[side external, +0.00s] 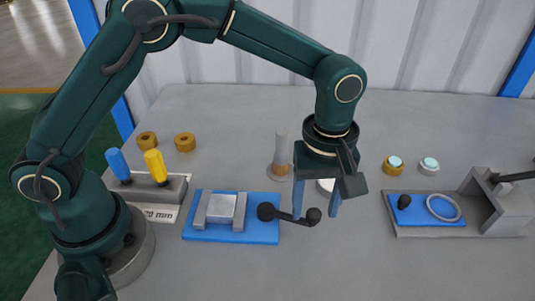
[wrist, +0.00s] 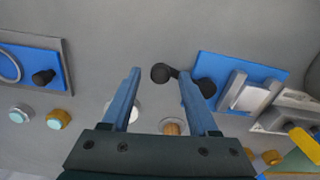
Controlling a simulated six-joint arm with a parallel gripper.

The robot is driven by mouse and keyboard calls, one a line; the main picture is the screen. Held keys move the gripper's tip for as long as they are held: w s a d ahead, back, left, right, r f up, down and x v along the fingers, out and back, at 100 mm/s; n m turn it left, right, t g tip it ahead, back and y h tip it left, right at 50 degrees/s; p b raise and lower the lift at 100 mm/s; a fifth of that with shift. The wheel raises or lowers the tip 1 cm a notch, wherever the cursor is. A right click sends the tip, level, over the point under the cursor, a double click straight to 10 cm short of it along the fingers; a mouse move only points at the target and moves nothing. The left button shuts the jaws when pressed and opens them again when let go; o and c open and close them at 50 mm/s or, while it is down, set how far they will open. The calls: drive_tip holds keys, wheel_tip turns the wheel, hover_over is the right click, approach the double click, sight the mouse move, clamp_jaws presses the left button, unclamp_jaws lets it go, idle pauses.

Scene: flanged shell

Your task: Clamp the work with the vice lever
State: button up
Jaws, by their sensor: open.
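The vice is a blue plate (side external: 230,236) with two grey jaws (side external: 201,209) and a pale square block, the work (side external: 221,206), between them. Its black lever (side external: 290,216) sticks out to the right and ends in a round knob (side external: 313,215). My gripper (side external: 315,208) is open and points down, with its blue fingers either side of the knob in the side view. In the wrist view, the knob (wrist: 160,73) shows between the fingertips of my gripper (wrist: 160,72), and the right finger partly hides the lever. I cannot tell whether a finger touches it.
A clear cylinder with a brown base (side external: 281,158) and a white round piece (side external: 326,186) stand behind the lever. A grey fixture with a blue plate and ring (side external: 445,207) is at right. A holder with blue and yellow handles (side external: 154,167) is at left. The front table is clear.

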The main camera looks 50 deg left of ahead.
sight(315, 212)
drive_tip(key=shift+r, duration=2.25)
drive_tip(key=s+a+r+t, duration=0.3)
drive_tip(key=a+r+t, duration=0.1)
drive_tip(key=a+r, duration=0.65)
drive_tip(key=s+a+f+m, duration=0.2)
drive_tip(key=s+m, duration=0.3)
drive_tip(key=s+a+f+m+t, duration=0.1)
drive_tip(key=s+a+f+m, duration=0.1)
drive_tip(key=s+m, duration=0.3)
drive_tip(key=shift+a+t, duration=0.3)
drive_tip(key=shift+a, duration=0.2)
